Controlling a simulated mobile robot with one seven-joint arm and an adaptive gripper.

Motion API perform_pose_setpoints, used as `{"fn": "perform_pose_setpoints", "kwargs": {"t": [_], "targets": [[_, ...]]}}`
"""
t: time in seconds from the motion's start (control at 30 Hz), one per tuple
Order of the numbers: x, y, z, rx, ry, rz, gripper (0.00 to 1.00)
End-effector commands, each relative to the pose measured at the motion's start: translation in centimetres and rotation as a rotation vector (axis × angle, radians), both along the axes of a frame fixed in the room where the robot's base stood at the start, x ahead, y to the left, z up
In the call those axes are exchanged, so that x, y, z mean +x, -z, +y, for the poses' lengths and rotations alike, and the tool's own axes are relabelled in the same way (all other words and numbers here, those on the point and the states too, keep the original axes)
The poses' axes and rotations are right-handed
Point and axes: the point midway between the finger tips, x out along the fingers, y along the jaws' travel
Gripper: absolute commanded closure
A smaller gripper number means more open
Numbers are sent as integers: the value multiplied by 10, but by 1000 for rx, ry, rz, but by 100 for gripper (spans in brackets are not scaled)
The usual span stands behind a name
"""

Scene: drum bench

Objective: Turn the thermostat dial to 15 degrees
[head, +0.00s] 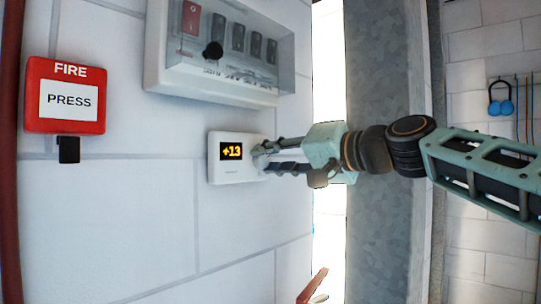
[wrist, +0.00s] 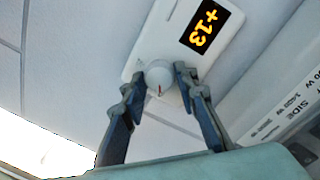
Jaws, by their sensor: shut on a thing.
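The white thermostat (head: 232,170) is on the wall, and its dark display (head: 231,151) reads +13 in yellow. It also shows in the wrist view (wrist: 160,45), with the same +13 on its display (wrist: 211,27). My gripper (head: 262,158) reaches in from the right. Its two dark fingers, also seen in the wrist view (wrist: 157,84), are on either side of the dial and shut on it. In the head view the fingers mostly hide the dial.
A clear-covered switch panel (head: 220,50) is on the wall above the thermostat. A red fire call box (head: 66,97) is at the left. Blue ear defenders (head: 501,103) hang far right. A red object (head: 312,287) shows low in the middle. The wall below the thermostat is clear.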

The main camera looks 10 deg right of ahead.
Motion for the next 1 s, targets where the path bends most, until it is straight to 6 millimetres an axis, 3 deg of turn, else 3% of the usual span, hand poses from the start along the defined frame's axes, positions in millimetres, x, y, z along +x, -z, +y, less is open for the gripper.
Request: {"fn": "perform_pose_setpoints", "kwargs": {"t": [0.73, 0.77, 0.9, 1.0], "targets": [[0, 0, 0, 67, 0, 49, 97], [0, 0, 0, 66, 0, 49, 69], [0, 0, 0, 66, 0, 49, 55], [0, 0, 0, 66, 0, 49, 55]]}}
